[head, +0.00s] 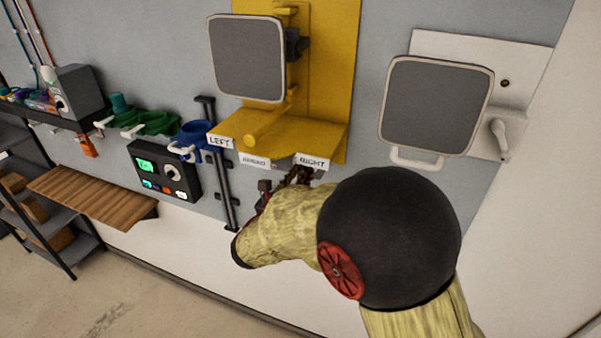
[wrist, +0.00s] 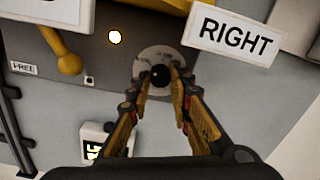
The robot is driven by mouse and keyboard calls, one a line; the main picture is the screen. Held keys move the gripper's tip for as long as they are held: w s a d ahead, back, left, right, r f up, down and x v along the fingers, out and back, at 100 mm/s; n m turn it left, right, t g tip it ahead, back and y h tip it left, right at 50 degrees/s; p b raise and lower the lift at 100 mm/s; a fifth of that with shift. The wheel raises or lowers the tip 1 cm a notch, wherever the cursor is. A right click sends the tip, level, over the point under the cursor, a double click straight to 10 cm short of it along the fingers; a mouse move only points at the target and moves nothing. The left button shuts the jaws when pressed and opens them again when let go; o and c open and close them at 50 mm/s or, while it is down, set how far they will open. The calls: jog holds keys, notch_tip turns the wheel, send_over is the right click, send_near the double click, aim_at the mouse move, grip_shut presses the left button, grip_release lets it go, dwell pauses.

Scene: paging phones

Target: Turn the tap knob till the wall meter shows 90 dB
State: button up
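In the head view my gripper (head: 292,180) is small and dark below the RIGHT sign, and the knob cannot be made out there. A white box with a lit display (wrist: 92,150) is at the lower left of the wrist view, partly behind a finger; its reading is not legible.
The yellow bracket (head: 330,65) and RIGHT sign (head: 311,162) are just above my gripper. A black panel with a green screen (head: 147,166) is left, beyond a dark vertical rail (head: 219,185). A white-mounted grey screen (head: 435,105) is right. Wall below is clear.

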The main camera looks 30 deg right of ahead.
jog(key=o, duration=0.4)
jog(key=v, duration=1.2)
jog(key=shift+f, duration=0.1)
dwell(0.4)
